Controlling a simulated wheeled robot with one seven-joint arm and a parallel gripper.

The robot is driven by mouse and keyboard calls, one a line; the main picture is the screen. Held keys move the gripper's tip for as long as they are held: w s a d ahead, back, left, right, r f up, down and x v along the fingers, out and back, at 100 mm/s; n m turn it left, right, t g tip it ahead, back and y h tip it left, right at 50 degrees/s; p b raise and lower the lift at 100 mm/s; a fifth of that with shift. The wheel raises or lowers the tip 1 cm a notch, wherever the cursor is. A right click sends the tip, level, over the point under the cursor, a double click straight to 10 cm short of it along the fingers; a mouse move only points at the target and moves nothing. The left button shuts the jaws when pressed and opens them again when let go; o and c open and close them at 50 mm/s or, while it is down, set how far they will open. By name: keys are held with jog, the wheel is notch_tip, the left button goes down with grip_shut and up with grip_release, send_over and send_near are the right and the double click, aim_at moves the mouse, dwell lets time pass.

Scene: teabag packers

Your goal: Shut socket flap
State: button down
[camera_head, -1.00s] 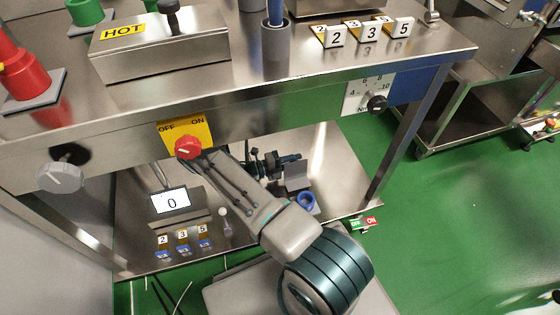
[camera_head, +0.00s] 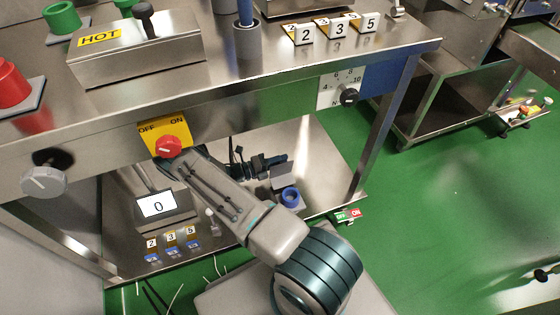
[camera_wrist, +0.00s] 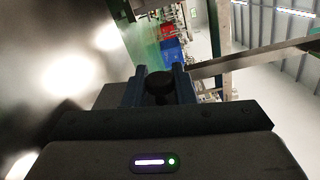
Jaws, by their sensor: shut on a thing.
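A small grey socket-like box with a blue ring (camera_head: 290,196) stands on the lower steel shelf. A flat grey plate (camera_head: 284,177), which looks like its flap, stands tilted up behind the ring. My gripper (camera_head: 279,160) is under the table top, just behind and above this plate. Whether it touches the plate cannot be told. In the wrist view my gripper (camera_wrist: 160,82) has its two fingers close around a dark round knob-like thing (camera_wrist: 160,88). What that thing belongs to is hidden.
The table top (camera_head: 250,85) hangs over my arm, with a red switch knob (camera_head: 168,146) on its front. A display (camera_head: 157,205) stands left on the lower shelf. A table leg (camera_head: 376,140) is to the right. Green floor beyond is mostly clear.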

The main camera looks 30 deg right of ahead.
jog(key=c, duration=1.2)
grip_release()
jog(key=shift+a, duration=0.1)
jog(key=a, duration=0.4)
jog(key=w+a+p, duration=0.1)
jog(key=a, duration=0.3)
jog(key=w+a+p, duration=0.1)
jog(key=a, duration=0.2)
jog(key=shift+a, duration=0.4)
